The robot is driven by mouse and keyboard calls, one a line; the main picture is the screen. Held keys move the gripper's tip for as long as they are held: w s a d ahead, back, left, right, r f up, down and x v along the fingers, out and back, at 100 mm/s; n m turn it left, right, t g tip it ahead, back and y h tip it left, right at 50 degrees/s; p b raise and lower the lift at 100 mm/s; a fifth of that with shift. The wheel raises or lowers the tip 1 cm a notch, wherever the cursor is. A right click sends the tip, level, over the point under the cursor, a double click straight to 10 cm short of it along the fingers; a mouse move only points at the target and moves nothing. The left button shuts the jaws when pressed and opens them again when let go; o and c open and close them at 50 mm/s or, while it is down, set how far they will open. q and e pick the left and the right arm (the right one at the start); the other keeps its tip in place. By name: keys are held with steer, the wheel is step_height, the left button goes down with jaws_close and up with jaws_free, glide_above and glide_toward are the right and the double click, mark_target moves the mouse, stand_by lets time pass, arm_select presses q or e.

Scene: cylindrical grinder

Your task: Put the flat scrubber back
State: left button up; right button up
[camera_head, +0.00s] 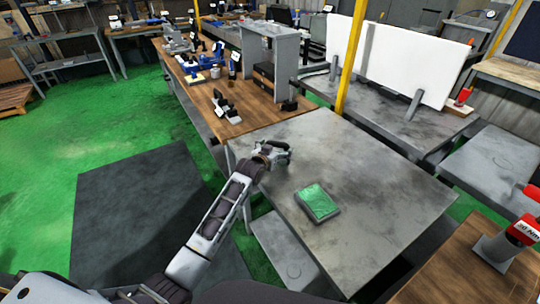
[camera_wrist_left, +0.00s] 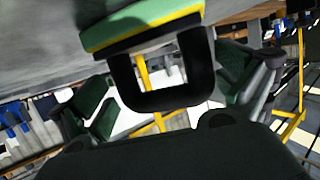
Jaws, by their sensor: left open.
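In the left wrist view a green piece with a yellow edge (camera_wrist_left: 140,30), apparently the scrubber, shows at the top. My right gripper is not in view.
A wooden workbench (camera_head: 250,112) with tools and a grey open shelf (camera_head: 270,60) joins the far edge. A yellow post (camera_head: 351,60) stands behind the table. A red-and-grey item (camera_head: 508,240) stands on a wooden top at right. Most of the grey table is clear.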

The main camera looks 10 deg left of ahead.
arm_select(q)
steer(key=shift+v, duration=1)
steer(key=shift+s, duration=0.3)
steer(key=shift+v, duration=4.65)
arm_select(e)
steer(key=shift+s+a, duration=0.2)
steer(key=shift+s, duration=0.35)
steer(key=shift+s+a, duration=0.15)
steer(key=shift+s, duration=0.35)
